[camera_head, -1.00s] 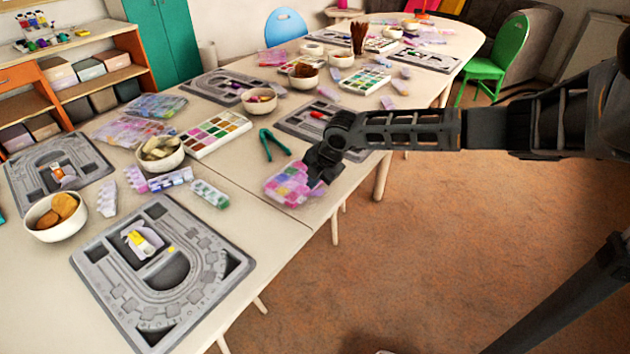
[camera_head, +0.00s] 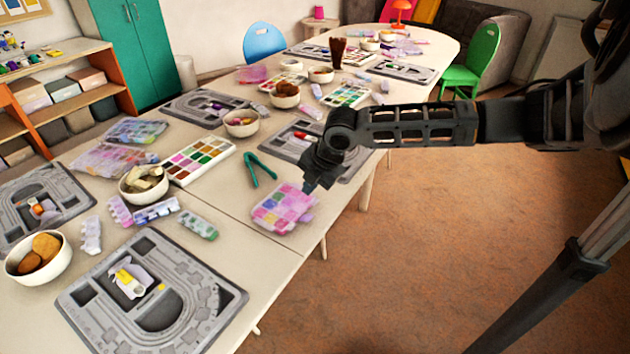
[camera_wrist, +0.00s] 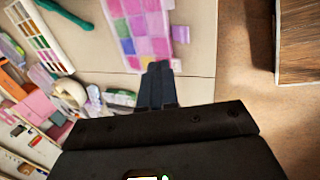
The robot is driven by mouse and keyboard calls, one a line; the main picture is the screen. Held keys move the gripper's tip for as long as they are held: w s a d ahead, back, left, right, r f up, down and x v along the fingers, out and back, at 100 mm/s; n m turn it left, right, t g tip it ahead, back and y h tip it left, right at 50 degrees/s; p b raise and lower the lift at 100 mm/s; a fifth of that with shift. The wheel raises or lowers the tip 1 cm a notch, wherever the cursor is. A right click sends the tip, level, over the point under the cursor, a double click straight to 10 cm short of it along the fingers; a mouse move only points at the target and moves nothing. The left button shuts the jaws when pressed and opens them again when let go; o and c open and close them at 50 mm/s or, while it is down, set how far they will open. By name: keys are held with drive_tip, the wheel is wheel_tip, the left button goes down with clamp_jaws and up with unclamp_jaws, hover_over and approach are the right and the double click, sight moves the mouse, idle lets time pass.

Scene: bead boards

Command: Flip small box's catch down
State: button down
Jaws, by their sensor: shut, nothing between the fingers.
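A small pink and purple bead box (camera_head: 283,208) with coloured compartments lies near the table's front edge. My gripper (camera_head: 308,187) is just above its far right corner, pointing down, shut and empty. In the wrist view the box (camera_wrist: 140,30) lies beyond the shut fingertips (camera_wrist: 158,66), which overlap its near edge in the picture. Pinkish tabs (camera_wrist: 181,34) stick out at the box's right side there. I cannot tell which of them is a catch or how it stands. Whether the fingertips touch the box is not clear.
Teal pliers (camera_head: 262,170) lie behind the box. A grey bead board (camera_head: 235,297) is at the front left and another (camera_head: 352,172) lies behind my gripper. A green-topped box (camera_head: 198,225) lies to the left. The table between is mostly clear.

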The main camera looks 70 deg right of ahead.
drive_tip(key=shift+s+a+r, duration=0.15)
drive_tip(key=shift+s+r, duration=0.3)
drive_tip(key=shift+r, duration=0.1)
drive_tip(key=shift+s+a+r, duration=0.15)
drive_tip(key=shift+s+r, duration=0.25)
drive_tip(key=shift+r, duration=0.1)
